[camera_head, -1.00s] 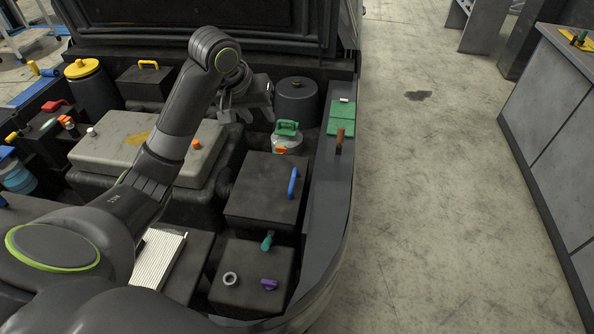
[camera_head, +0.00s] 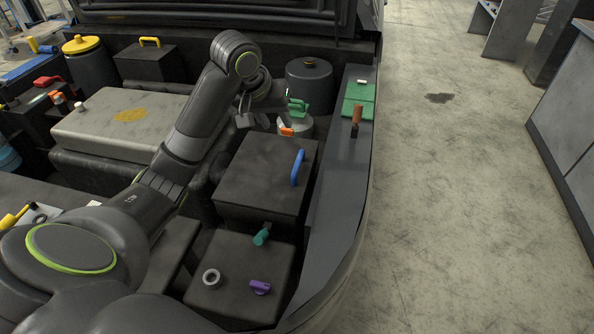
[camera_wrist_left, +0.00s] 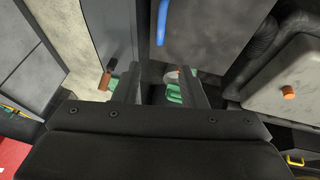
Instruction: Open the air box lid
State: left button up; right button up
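The air box appears to be the dark square box (camera_head: 238,180) with a blue handle (camera_head: 298,167) along the right side of its top. Its lid looks closed. In the left wrist view the box (camera_wrist_left: 210,30) is at the top, with the blue handle (camera_wrist_left: 161,22) at its left edge. My left gripper (camera_head: 252,121) is beyond the box's far edge in the head view, apart from the handle. In the left wrist view its fingers (camera_wrist_left: 161,72) are spread with nothing held between them. My right gripper is not in view.
A pale cap with a green handle (camera_head: 299,107) stands beside my left gripper. A dark round canister (camera_head: 309,84) is behind it. A lower box (camera_head: 235,284) carries a teal knob, a ring and a purple knob. An orange-brown handle (camera_head: 357,114) stands on the right ledge.

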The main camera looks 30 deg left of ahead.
pick_arm(q)
jog(key=shift+f+b, duration=0.9)
jog(key=shift+f, duration=0.4)
jog(key=b, duration=0.3)
send_near(298, 160)
jog(key=x, duration=0.8)
jog(key=shift+f, duration=0.15)
grip_shut()
